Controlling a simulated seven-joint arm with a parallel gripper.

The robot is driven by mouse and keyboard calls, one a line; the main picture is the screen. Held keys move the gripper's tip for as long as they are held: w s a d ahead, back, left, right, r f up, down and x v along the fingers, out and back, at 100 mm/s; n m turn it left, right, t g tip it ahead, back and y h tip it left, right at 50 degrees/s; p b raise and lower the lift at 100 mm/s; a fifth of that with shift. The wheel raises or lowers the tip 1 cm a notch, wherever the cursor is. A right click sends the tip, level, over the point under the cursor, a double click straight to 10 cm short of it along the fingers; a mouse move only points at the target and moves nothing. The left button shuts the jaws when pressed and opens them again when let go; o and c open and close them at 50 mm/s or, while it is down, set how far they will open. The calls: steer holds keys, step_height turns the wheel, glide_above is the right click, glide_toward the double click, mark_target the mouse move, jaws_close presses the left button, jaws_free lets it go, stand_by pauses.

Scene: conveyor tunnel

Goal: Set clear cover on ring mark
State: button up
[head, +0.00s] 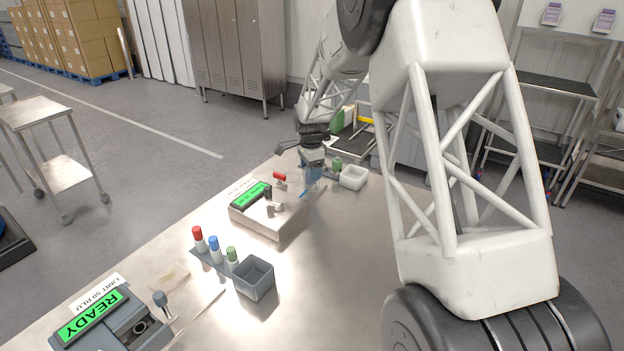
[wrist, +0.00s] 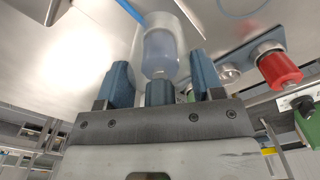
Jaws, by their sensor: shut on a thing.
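My gripper (head: 312,158) is at the far part of the steel bench in the head view. Its blue fingers (wrist: 160,88) are shut on the clear cover (wrist: 161,48), a translucent cylinder with a whitish end. In the head view the cover (head: 313,175) is a small pale bluish shape below my gripper, partly hard to make out. A thin blue arc, seemingly part of the ring mark (wrist: 240,17), shows at the top of the wrist view, to the right of the cover and apart from it in the picture.
A box with a green display (head: 252,194) stands left of my gripper. Nearer are capped bottles in a rack (head: 215,251) and a grey bin (head: 255,279).

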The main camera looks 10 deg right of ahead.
steer(key=c, duration=0.3)
steer(key=shift+r, duration=0.55)
steer(key=shift+r, duration=0.7)
steer(key=shift+r, duration=0.3)
steer(key=shift+r, duration=3)
